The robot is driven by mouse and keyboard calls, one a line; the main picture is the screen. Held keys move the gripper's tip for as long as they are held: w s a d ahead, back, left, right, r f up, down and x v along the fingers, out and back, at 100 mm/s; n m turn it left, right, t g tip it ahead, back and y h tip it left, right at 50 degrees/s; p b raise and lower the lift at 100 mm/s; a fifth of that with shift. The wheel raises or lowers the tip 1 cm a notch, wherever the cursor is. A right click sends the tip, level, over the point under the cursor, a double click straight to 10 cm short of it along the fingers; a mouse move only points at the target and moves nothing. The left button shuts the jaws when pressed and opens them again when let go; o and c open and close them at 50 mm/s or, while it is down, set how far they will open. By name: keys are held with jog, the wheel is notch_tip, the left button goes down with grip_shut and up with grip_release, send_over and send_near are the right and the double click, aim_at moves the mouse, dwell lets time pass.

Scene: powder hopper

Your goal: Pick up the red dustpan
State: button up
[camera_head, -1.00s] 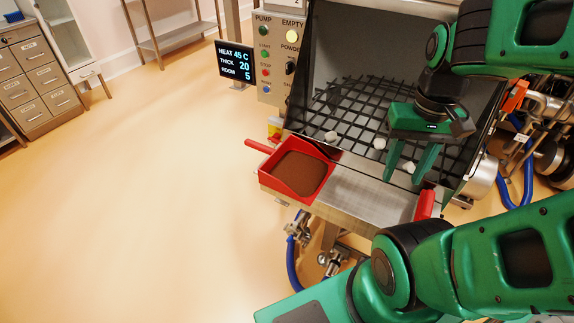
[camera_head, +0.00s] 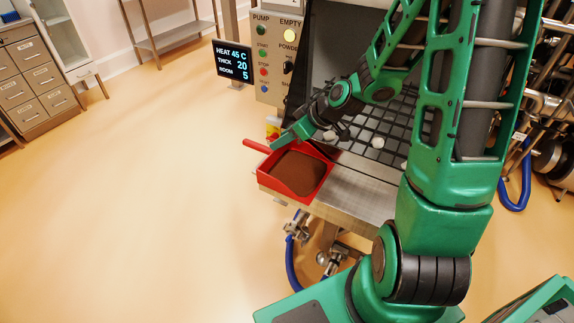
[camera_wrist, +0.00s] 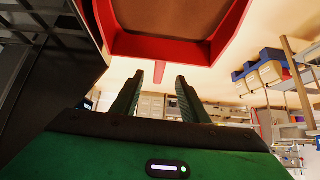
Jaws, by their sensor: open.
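The red dustpan (camera_head: 322,178) holds brown powder and sits at the left end of the steel ledge at the hopper's front. Its red handle (camera_head: 257,146) points left. My gripper (camera_head: 280,138) is by the dustpan's back left edge, near the handle, and looks empty. In the wrist view the dustpan's red rim (camera_wrist: 165,48) fills the top, beyond the fingertips. The two fingers of my gripper (camera_wrist: 160,76) are spread apart there. A small red piece shows between them, perhaps the handle. I cannot tell whether the fingers touch it.
The hopper's black grate (camera_head: 385,125) with some white lumps lies behind the dustpan, partly hidden by my arm. The control panel (camera_head: 275,55) and heat display (camera_head: 233,60) stand behind to the left. The steel ledge (camera_head: 350,197) continues right. Open floor (camera_head: 130,190) lies left.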

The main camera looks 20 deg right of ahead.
aim_at(265, 147)
jog(key=x, duration=0.6)
jog(key=shift+w+a+r, duration=0.15)
jog(key=shift+w+a, duration=0.15)
jog(key=shift+w, duration=0.15)
jog(key=shift+x, duration=2.55)
grip_shut()
